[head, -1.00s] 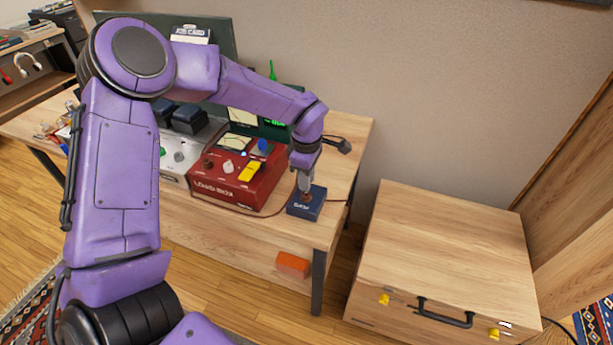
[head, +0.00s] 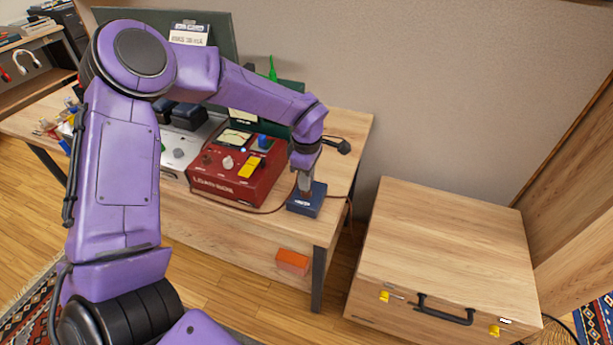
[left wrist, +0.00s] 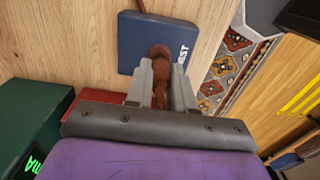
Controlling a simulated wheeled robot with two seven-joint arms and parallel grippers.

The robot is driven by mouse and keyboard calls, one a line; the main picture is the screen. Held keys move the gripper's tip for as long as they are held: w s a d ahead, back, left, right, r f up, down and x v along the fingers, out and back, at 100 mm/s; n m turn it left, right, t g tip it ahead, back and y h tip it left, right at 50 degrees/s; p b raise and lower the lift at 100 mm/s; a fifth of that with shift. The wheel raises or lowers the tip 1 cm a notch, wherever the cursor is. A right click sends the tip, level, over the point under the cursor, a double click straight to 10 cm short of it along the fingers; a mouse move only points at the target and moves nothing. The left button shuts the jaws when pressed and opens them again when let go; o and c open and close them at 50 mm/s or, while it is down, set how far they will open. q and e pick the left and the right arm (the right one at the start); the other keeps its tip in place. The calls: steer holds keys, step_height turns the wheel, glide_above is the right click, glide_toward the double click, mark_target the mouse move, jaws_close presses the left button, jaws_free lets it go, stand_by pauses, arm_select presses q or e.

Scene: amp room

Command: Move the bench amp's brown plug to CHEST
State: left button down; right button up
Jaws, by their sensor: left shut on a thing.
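My left gripper (head: 304,190) points down over a small blue box (head: 306,204) at the right front of the bench. It is shut on the brown plug (left wrist: 160,54). The plug's end meets the top of the blue box in the left wrist view; I cannot tell how deep it sits. The box's label shows "EST" there, partly hidden by a finger. A grey unit with black blocks (head: 180,153), likely the bench amp, stands behind my arm, partly hidden. My right gripper is not in view.
A red load box (head: 235,190) with a yellow switch stands left of the blue box. A brown cord runs along its front. A black plug (head: 343,147) lies at the back right. A wooden chest (head: 450,240) with yellow latches stands right of the bench.

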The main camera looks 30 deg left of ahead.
arm_select(q)
steer(key=shift+f, duration=0.35)
steer(key=c, duration=0.9)
jaws_free()
step_height(320, 180, up, 11)
steer(key=shift+f+b, duration=0.2)
steer(key=shift+b, duration=0.15)
